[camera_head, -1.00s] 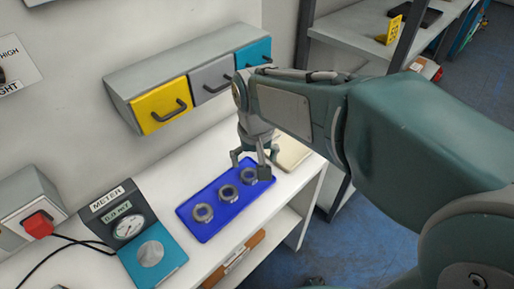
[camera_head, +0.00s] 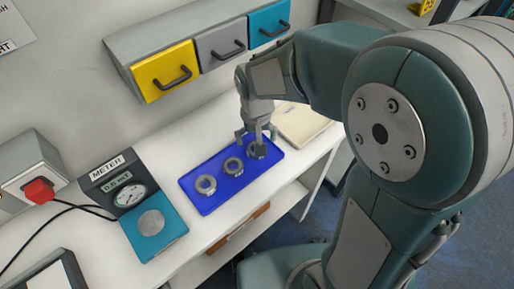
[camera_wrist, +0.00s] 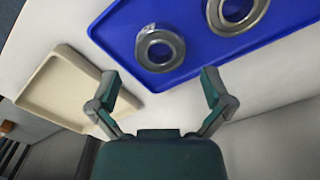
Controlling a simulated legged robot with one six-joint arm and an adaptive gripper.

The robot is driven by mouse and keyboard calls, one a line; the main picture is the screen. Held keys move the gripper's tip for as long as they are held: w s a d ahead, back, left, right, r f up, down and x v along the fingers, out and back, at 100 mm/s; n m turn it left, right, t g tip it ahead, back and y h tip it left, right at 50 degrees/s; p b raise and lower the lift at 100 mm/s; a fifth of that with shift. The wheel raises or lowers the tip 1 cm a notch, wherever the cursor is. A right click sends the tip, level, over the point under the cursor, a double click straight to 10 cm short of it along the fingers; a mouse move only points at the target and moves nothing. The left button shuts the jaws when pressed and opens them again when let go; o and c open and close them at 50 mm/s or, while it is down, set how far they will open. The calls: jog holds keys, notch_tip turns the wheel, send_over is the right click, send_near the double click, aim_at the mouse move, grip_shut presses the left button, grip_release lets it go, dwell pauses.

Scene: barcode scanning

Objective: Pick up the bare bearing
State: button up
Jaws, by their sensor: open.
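Three metal ring bearings lie in a row on a blue tray (camera_head: 210,205): a left one (camera_head: 206,185), a middle one (camera_head: 233,166) and a right one (camera_head: 257,151). I cannot tell which is the bare one. My gripper (camera_head: 257,138) points down at the right bearing and partly covers it. In the wrist view my gripper (camera_wrist: 160,84) is open and empty. The nearest bearing (camera_wrist: 160,48) lies just beyond the fingertips, roughly centred between them. Another bearing (camera_wrist: 238,12) is cut off by the top edge.
A beige shallow tray (camera_wrist: 62,88) lies right of the blue tray in the head view. A meter (camera_head: 122,185) with a teal plate stands at the left. Yellow, grey and teal drawers (camera_head: 225,48) hang on the wall behind. The white counter's front edge is close.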

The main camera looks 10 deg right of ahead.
notch_tip(320, 180, down, 3)
jog(key=shift+s+a+f, duration=0.1)
jog(key=c, duration=1.1)
jog(key=shift+c, duration=0.2)
